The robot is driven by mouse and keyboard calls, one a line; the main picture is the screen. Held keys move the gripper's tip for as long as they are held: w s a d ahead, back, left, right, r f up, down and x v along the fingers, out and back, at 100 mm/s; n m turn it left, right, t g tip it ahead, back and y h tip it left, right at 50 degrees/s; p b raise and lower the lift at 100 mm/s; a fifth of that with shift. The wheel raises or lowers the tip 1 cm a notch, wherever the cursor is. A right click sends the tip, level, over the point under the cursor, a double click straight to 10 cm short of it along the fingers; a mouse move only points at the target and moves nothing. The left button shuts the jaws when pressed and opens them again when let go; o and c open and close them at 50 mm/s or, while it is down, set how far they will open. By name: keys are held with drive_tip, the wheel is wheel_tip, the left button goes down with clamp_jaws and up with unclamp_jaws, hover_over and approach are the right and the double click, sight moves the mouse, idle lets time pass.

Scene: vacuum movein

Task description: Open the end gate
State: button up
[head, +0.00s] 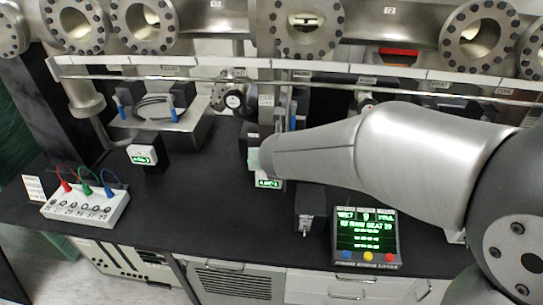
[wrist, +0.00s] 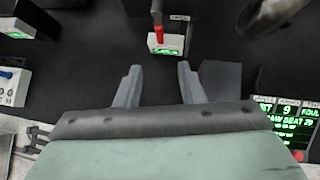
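I cannot tell for certain which part is the end gate; the small labels are too blurred to read. In the wrist view my gripper (wrist: 158,85) has its two grey fingers spread apart with nothing between them, above the black bench top. Beyond the fingertips stands a white box with a green display (wrist: 166,45), with a red-tipped lever (wrist: 157,30) over it, apart from the fingers. In the head view a small green-display box (head: 268,183) shows just below the end of my arm. My arm hides the fingers there.
A lit readout panel with coloured buttons (head: 365,238) stands at the front right. Flanged steel chambers (head: 305,25) and a rail line the back.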

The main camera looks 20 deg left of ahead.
drive_tip(key=c, duration=0.4)
drive_tip(key=shift+a+f+m, duration=0.1)
drive_tip(key=shift+f+m, duration=0.2)
clamp_jaws()
drive_tip(key=a+f+m+t+h+b, duration=0.1)
drive_tip(key=a+f+m+h+b, duration=0.25)
drive_tip(key=f+m, duration=0.3)
drive_tip(key=a+f+m+t+h+b, duration=0.25)
drive_tip(key=f+m+h, duration=0.2)
drive_tip(key=m, duration=0.35)
drive_tip(key=s+a+m+t+h+b, duration=0.35)
drive_tip(key=s+a+m, duration=0.2)
drive_tip(key=m, duration=0.65)
drive_tip(key=w+d+t+p, duration=0.1)
drive_tip(key=w+d+p, duration=0.3)
drive_tip(key=w, duration=0.9)
drive_tip(key=shift+d+f+y, duration=0.2)
drive_tip(key=shift+d+y, duration=0.15)
drive_tip(key=shift+d, duration=0.25)
